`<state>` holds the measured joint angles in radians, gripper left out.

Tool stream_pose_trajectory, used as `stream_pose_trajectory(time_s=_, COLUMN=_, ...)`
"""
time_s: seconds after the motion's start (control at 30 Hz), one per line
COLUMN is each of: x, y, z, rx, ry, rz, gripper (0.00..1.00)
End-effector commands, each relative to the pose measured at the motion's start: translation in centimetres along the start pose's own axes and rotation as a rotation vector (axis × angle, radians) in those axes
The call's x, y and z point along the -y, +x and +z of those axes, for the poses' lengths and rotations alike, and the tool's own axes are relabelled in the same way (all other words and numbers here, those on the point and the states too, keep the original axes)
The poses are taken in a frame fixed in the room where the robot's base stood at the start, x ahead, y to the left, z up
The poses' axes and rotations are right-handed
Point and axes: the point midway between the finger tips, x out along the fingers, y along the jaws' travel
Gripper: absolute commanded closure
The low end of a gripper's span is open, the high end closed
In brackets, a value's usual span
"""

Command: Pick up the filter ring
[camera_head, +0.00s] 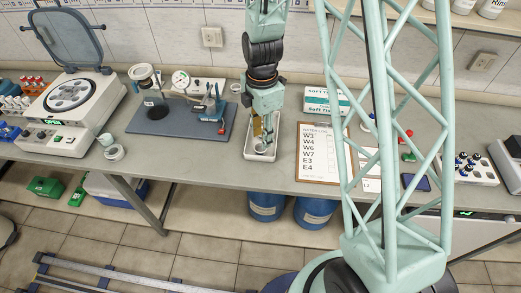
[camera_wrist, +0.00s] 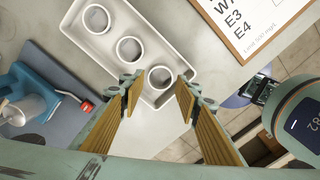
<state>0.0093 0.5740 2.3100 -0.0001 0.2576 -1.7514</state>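A white tray (camera_wrist: 150,30) holds three small white filter rings in a row in the wrist view: a far one (camera_wrist: 96,19), a middle one (camera_wrist: 129,49) and a near one (camera_wrist: 160,78). My gripper (camera_wrist: 158,88) is open, its two fingertips apart on either side of the near ring with nothing between them touching. In the head view my gripper (camera_head: 265,136) points down over the tray (camera_head: 247,142). One ring (camera_head: 262,149) shows at the tray's front end; the others are mostly hidden by the gripper. The fingertips' height above the ring is hard to tell.
A clipboard with a list (camera_head: 320,160) lies just right of the tray. A filtration stand on a dark mat (camera_head: 170,122) is to the left. A box (camera_head: 326,101) lies behind the clipboard. The bench's front edge is close to the tray.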

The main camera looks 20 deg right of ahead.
Motion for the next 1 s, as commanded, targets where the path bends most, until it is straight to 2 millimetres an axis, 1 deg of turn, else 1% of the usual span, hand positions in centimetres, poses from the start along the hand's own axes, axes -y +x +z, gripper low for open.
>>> stream_pose_trajectory(time_s=0.27, x=0.1, y=0.8, z=0.0, rx=0.000, ry=0.000, rz=-0.001, gripper=0.70)
stream_pose_trajectory(time_s=0.6, x=0.2, y=3.6, z=0.1, rx=0.000, ry=0.000, rz=-0.002, gripper=0.70)
stream_pose_trajectory(time_s=0.8, x=0.2, y=4.8, z=0.1, rx=0.000, ry=0.000, rz=-0.001, gripper=0.70)
stream_pose_trajectory(time_s=1.0, x=0.2, y=5.2, z=0.1, rx=0.000, ry=0.000, rz=0.000, gripper=0.70)
